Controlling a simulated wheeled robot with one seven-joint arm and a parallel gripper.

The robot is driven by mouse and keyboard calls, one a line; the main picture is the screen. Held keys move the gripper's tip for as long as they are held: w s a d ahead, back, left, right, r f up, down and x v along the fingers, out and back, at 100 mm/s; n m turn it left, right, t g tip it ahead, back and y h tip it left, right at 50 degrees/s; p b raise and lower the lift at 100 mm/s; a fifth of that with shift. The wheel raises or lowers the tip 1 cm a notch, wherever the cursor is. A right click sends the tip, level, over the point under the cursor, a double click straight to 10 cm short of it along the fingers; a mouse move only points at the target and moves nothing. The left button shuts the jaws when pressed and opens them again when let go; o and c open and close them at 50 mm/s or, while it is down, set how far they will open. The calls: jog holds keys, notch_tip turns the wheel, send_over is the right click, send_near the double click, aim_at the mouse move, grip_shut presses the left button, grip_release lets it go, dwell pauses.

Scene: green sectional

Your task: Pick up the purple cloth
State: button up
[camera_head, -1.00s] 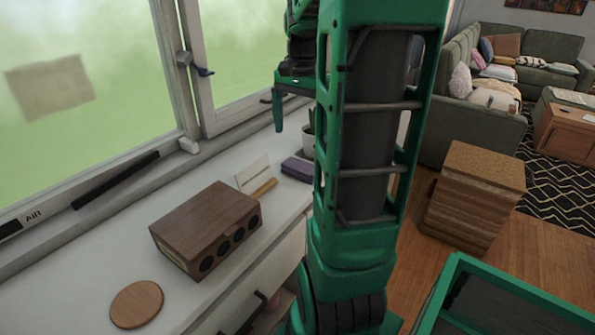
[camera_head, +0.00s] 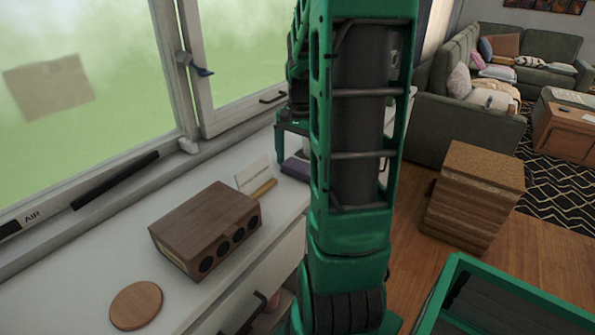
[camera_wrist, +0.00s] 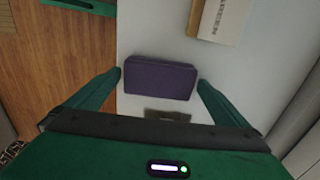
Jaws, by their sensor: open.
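The purple cloth (camera_wrist: 160,78) is a folded, flat rectangle lying on the white counter. In the wrist view it lies between and just beyond the two fingertips of my gripper (camera_wrist: 159,82). The fingers are spread wide, one on each side, and hold nothing. In the head view the cloth (camera_head: 296,168) is partly hidden behind my arm. My gripper (camera_head: 293,142) shows there just above it, with one finger visible and the rest hidden.
On the white counter (camera_head: 95,245) are a wooden box with round holes (camera_head: 205,230), a round wooden disc (camera_head: 136,305) and a white card on a wooden stand (camera_head: 254,177). The window (camera_head: 90,90) runs along the back. A cardboard stack (camera_head: 472,195) stands on the floor to the right.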

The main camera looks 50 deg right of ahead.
aim_at(301, 166)
jog(key=shift+f, duration=0.15)
jog(key=c, duration=0.9)
notch_tip(301, 166, up, 10)
jog(key=shift+r, duration=0.1)
jog(key=shift+o, duration=1.4)
jog(key=shift+c, duration=1.1)
